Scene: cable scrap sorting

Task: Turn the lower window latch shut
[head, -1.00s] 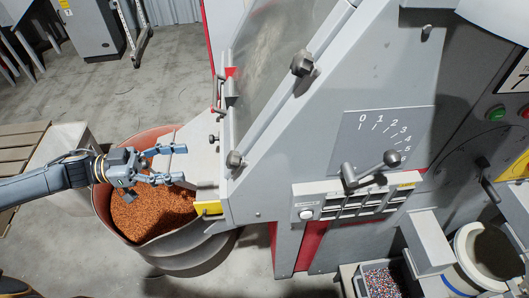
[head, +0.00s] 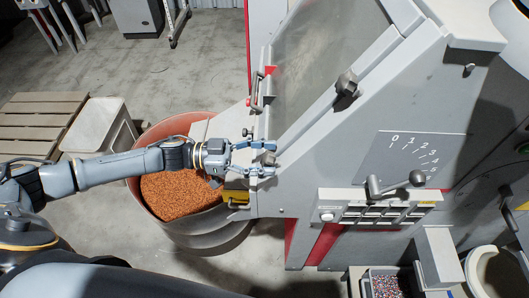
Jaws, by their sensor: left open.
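The grey machine's sloped window (head: 312,55) has a dark upper latch knob (head: 346,85) on its frame. The lower window latch (head: 269,159) is a small dark knob at the frame's lower end, partly hidden by my left gripper. My left gripper (head: 273,160) is open, with one finger above and one below the lower latch in the head view. I cannot tell whether either finger touches it. My right gripper is not in view.
A round bin of copper granules (head: 180,196) stands beneath my left gripper. A lever (head: 395,183) with a numbered scale and a button panel (head: 375,208) are to the right. A pallet (head: 45,122) and a pale box (head: 99,127) stand at the left.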

